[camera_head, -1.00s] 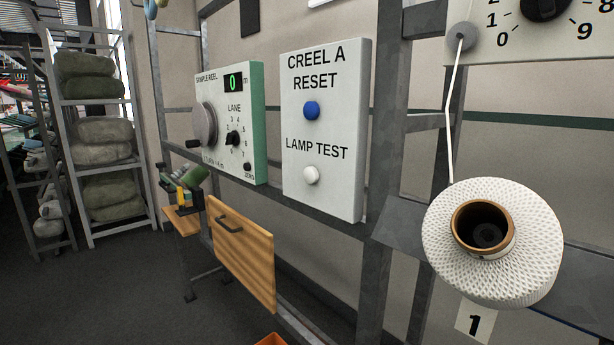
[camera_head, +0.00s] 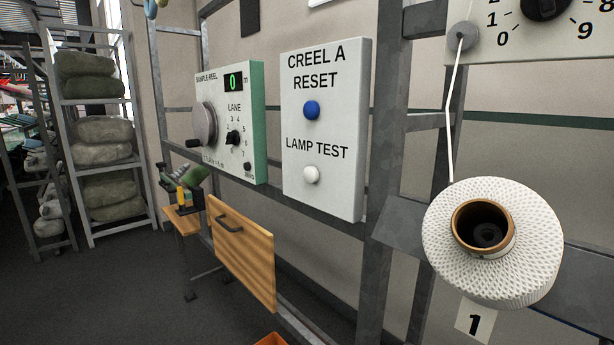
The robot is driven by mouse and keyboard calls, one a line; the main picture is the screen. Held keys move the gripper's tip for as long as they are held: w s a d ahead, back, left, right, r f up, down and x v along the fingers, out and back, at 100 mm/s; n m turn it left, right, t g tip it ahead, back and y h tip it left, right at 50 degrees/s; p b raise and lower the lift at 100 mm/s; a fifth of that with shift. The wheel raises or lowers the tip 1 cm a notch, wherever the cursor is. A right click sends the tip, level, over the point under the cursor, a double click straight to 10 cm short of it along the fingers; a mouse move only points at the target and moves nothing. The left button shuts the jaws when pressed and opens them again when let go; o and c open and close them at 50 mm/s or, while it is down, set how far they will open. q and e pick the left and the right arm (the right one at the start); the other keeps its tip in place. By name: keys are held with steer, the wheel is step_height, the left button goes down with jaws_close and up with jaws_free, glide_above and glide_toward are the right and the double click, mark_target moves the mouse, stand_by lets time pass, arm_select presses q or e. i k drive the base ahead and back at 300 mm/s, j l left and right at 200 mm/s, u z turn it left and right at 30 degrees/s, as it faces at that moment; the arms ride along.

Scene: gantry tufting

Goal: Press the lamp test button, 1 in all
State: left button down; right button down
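The lamp test button (camera_head: 311,175) is a small white round knob under the words LAMP TEST, low on a white panel (camera_head: 348,75) in the head view. Above it on the same panel is a blue button (camera_head: 311,110) under the words CREEL A RESET. The panel is fixed upright on a grey metal frame. Nothing covers either button. Neither of my grippers shows in the view.
A green-edged sample reel box (camera_head: 255,130) with a crank and dial sits left of the panel. A white yarn cone (camera_head: 440,245) juts out at the right. A wooden drawer front (camera_head: 243,262) is below. A shelf of rolled bundles (camera_head: 103,130) stands at the left.

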mark_target(311, 175)
steer(key=z, duration=1.5)
steer(key=k, duration=0.85)
